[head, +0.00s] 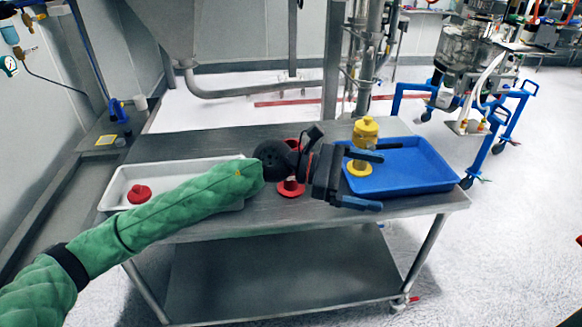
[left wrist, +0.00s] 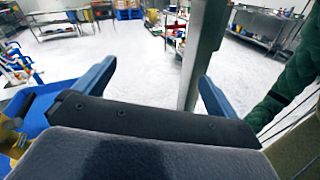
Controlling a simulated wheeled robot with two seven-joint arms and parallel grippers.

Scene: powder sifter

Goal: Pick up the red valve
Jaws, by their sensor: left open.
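A red valve (head: 291,188) stands on the metal table, mostly hidden behind my left wrist and gripper; its round red base shows below and some red shows above. A smaller red piece (head: 139,194) lies in the white tray (head: 117,186) on the left. My left gripper (head: 380,181) is open and empty, pointing right, in front of the blue tray (head: 425,183). My right gripper is not in view.
A yellow valve (head: 365,131) stands in the blue tray's left part, close behind the left fingers. The metal table (head: 220,147) has bare space at the back left and a lower shelf (head: 290,270). A steel post (head: 333,60) rises behind it.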

